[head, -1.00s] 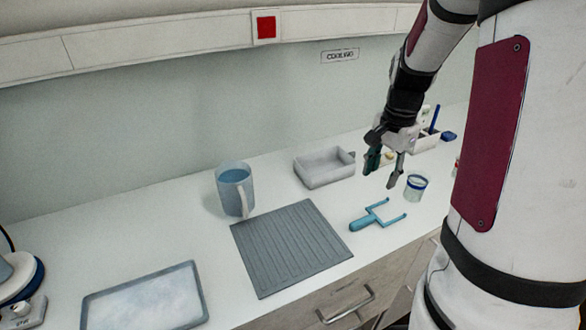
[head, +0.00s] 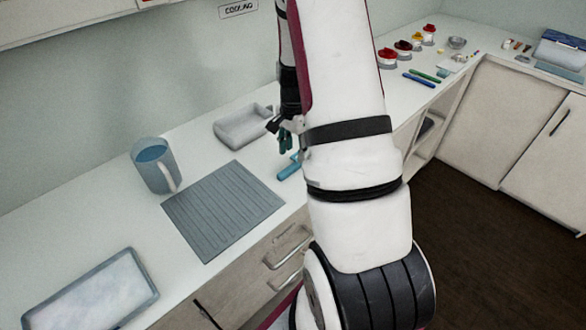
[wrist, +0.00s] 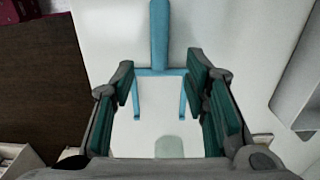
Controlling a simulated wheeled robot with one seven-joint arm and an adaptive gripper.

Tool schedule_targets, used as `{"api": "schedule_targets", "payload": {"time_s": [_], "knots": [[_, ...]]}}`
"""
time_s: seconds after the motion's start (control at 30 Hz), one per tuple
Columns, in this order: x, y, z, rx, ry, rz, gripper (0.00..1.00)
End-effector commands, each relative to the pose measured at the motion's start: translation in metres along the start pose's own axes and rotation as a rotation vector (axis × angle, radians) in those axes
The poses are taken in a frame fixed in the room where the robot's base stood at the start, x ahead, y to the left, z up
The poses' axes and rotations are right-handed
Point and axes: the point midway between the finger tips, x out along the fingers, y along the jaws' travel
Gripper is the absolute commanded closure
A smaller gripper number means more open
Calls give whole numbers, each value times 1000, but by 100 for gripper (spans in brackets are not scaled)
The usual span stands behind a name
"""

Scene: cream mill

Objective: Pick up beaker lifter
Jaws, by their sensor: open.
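The beaker lifter is a blue two-pronged fork with a thick handle. In the wrist view the beaker lifter (wrist: 159,40) lies on the white counter, its handle pointing up the picture and its prongs toward me. My gripper (wrist: 163,88) is open above it, with the crossbar and prongs showing between the green-padded fingers. In the head view only the handle of the beaker lifter (head: 289,167) shows; my arm hides the rest. My gripper (head: 283,137) is just behind the handle, partly hidden by my arm.
A grey ribbed mat (head: 222,212) lies left of the lifter, with a blue-grey jug (head: 152,170) behind it. A grey open tray (head: 243,125) stands near the wall. A flat tray (head: 92,295) lies at front left.

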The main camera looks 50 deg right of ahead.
Motion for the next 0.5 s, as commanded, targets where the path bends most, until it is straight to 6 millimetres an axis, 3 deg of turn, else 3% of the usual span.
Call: {"api": "schedule_targets", "payload": {"time_s": [0.5], "knots": [[50,1,5,-1,-1,2,58]]}}
